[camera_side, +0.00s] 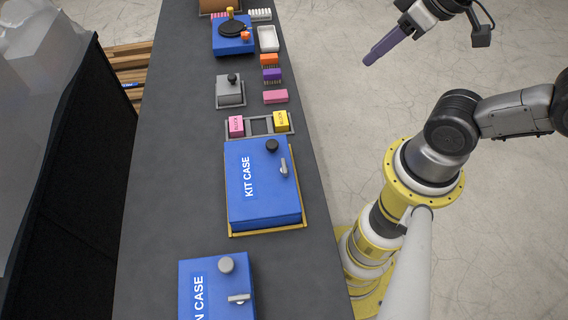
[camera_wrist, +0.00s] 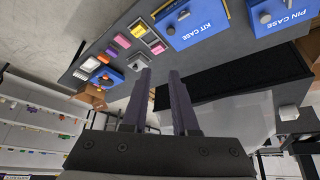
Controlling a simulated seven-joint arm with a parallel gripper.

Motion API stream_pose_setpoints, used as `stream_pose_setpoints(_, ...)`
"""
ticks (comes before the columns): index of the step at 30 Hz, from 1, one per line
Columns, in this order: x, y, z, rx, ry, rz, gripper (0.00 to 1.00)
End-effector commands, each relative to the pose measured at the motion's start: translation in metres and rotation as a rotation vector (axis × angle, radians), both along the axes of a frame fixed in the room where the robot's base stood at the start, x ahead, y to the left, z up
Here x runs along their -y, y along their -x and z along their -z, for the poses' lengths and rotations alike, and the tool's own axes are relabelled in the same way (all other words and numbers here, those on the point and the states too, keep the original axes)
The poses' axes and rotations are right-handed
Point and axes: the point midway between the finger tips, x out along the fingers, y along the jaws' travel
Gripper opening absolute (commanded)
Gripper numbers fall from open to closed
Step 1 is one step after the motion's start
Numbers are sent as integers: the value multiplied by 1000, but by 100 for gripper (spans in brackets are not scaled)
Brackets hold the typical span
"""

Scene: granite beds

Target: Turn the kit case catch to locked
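The blue kit case (camera_side: 255,205) lies closed on a yellow-edged base on the dark bench, and it also shows upside down at the top of the wrist view (camera_wrist: 205,36). Its lid has a dark round knob (camera_side: 272,146) and a small silver catch (camera_side: 284,167). In the side view the catch lever points roughly along the bench, slightly tilted. My gripper (camera_side: 370,59) is up at the top right, off the bench and well apart from the case. In the wrist view its two dark purple fingers (camera_wrist: 160,74) stand apart with nothing between them.
A blue pin case (camera_side: 205,305) with a grey knob (camera_side: 227,265) and a crosswise catch (camera_side: 239,299) sits nearer. Behind the kit case are a tray with pink and yellow blocks (camera_side: 260,125), a grey box (camera_side: 229,92) and a blue unit (camera_side: 232,47). The bench's left side is clear.

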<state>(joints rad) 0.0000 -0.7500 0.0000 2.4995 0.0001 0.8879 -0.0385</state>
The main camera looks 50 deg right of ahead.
Motion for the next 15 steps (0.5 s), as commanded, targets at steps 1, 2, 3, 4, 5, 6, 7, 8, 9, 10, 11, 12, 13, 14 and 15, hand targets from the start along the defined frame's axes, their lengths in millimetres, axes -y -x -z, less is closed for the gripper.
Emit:
stream_pose_setpoints(1,0,-7,-7,31,17,-29,38)
stream_pose_setpoints(2,0,-13,-13,52,31,-52,43)
stream_pose_setpoints(3,0,-25,-17,66,52,-88,50)
stream_pose_setpoints(4,-1,-34,-18,64,66,-117,56)
stream_pose_setpoints(5,-2,-45,-17,59,81,-149,61)
stream_pose_setpoints(6,-5,-59,-15,47,100,-193,68)
stream_pose_setpoints(7,-7,-70,-11,34,113,-226,74)
stream_pose_setpoints(8,-9,-82,-6,20,124,-258,79)
stream_pose_setpoints(9,-14,-96,2,0,139,-303,86)
stream_pose_setpoints(10,-17,-107,10,-19,149,-336,92)
stream_pose_setpoints(11,-20,-117,20,-40,158,-370,95)
stream_pose_setpoints(12,-26,-130,34,-68,169,-416,95)
stream_pose_setpoints(13,-31,-140,47,-93,176,-451,95)
stream_pose_setpoints(14,-36,-148,61,-120,183,-485,95)
stream_pose_setpoints(15,-43,-157,82,-159,190,-530,95)
